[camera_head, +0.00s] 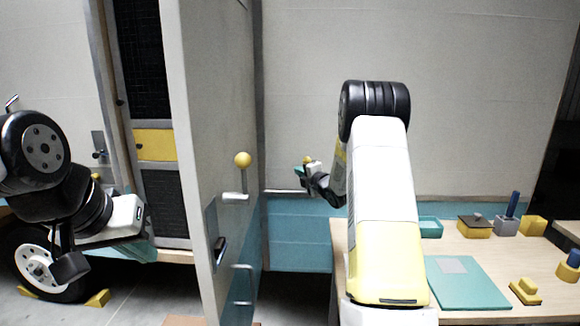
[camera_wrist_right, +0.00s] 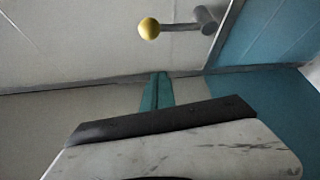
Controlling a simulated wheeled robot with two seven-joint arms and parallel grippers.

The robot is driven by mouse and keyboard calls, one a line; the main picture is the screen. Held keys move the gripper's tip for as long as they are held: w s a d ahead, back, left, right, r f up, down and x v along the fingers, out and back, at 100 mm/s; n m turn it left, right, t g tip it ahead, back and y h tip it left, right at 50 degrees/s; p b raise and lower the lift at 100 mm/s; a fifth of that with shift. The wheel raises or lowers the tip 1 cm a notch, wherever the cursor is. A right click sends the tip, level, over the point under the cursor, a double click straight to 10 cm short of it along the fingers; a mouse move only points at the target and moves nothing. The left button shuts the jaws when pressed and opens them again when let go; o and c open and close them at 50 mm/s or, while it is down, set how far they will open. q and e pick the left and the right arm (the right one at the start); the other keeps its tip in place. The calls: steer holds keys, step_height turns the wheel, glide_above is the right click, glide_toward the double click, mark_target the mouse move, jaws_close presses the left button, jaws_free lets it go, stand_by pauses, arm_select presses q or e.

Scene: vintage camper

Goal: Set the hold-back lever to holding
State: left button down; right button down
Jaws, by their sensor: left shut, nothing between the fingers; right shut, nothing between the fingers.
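A lever with a round yellow knob (camera_head: 242,160) stands upright on the pale door panel, its rod rising from a grey bracket. The right wrist view shows a yellow knob (camera_wrist_right: 149,28) on a grey rod, joined to a grey pivot beside a trim strip. I cannot tell whether both views show the same lever. My right gripper (camera_head: 302,171) is shut and empty, in front of the pale wall right of the door. Its teal fingers (camera_wrist_right: 157,92) are apart from the knob. A small yellow spot beside it is unclear. My left gripper (camera_head: 128,215) is shut and empty, left of the door.
The door panel (camera_head: 205,110) stands between my two grippers, with a dark handle (camera_head: 219,250) lower down. A wooden table (camera_head: 390,260) at right carries a teal board (camera_head: 466,283) and several small blocks. A wheel (camera_head: 38,264) with yellow chocks is at lower left.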

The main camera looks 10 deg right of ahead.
steer(key=w+d, duration=0.2)
steer(key=w, duration=0.4)
steer(key=shift+w+d, duration=0.15)
stand_by(0.4)
